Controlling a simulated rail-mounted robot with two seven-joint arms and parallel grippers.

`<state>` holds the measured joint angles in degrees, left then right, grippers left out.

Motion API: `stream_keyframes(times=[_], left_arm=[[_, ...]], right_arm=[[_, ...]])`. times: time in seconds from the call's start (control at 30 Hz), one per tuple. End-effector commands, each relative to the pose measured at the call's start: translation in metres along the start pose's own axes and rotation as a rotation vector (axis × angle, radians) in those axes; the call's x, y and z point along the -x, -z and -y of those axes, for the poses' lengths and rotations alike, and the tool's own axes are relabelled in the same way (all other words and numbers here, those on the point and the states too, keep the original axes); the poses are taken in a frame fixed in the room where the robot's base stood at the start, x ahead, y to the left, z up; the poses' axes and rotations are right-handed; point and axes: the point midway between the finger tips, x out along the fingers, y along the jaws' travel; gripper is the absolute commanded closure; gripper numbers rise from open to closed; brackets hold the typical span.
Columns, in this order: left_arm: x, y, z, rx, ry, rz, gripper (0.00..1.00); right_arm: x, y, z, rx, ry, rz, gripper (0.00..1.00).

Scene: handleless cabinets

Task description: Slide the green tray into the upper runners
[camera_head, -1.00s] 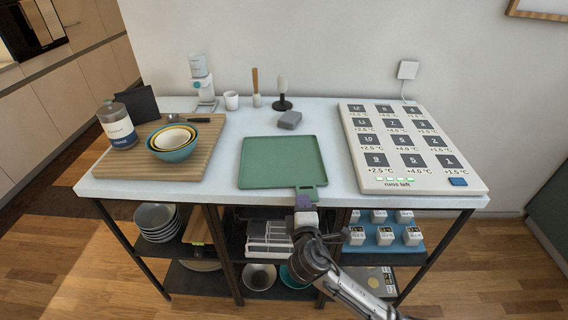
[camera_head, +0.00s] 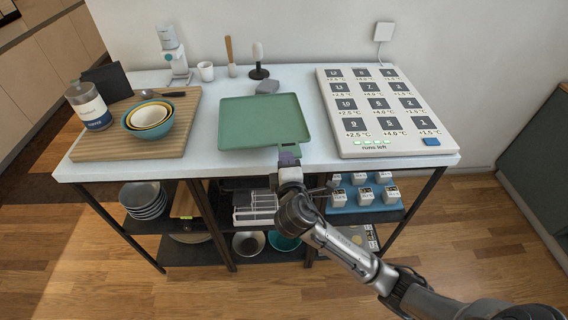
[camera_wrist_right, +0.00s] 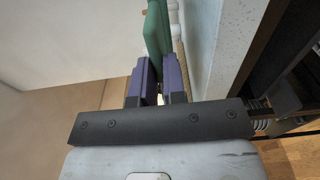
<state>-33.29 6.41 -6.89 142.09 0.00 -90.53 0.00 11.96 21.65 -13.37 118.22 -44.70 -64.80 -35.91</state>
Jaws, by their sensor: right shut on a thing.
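The green tray (camera_head: 262,122) is flat, with a low rim, and appears level just above the white worktop. My right gripper (camera_head: 289,160) is shut on the handle tab at the tray's front edge. In the right wrist view, the purple fingers (camera_wrist_right: 158,70) stand on both sides of the green tray (camera_wrist_right: 157,28). My left gripper is in neither current view. I cannot make out the upper runners; a light grey slotted rack (camera_head: 254,206) stands in the middle bay under the worktop, partly behind my right arm.
A wooden board (camera_head: 150,140) with nested bowls is at the left of the worktop (camera_head: 205,165). A white numbered panel (camera_head: 330,125) lies at the right. A grey block (camera_head: 267,87) sits behind the tray. Shelves below hold bowls (camera_head: 143,198) and small boxes on a blue tray (camera_head: 365,207).

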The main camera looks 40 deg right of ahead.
Motion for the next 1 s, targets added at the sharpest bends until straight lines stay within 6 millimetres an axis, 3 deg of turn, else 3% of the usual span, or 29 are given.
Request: stream_keyframes(times=[0.2, 0.5, 0.7, 1.0], left_arm=[[0.02, 0.007, 0.003, -0.008, 0.007, -0.001, 0.82], [0.033, 0.01, 0.005, -0.012, 0.01, 0.001, 0.82], [0.036, 0.011, 0.005, -0.011, 0.009, 0.001, 0.82], [0.037, 0.012, 0.002, -0.002, 0.002, 0.0, 0.82]], right_arm=[[0.026, -0.04, -0.029, 0.004, 0.0, 0.001, 1.0], [0.05, -0.078, -0.055, 0.004, 0.001, 0.001, 1.0], [0.057, -0.091, -0.063, 0.004, 0.001, 0.001, 1.0], [0.059, -0.094, -0.065, 0.003, 0.0, 0.001, 1.0]])
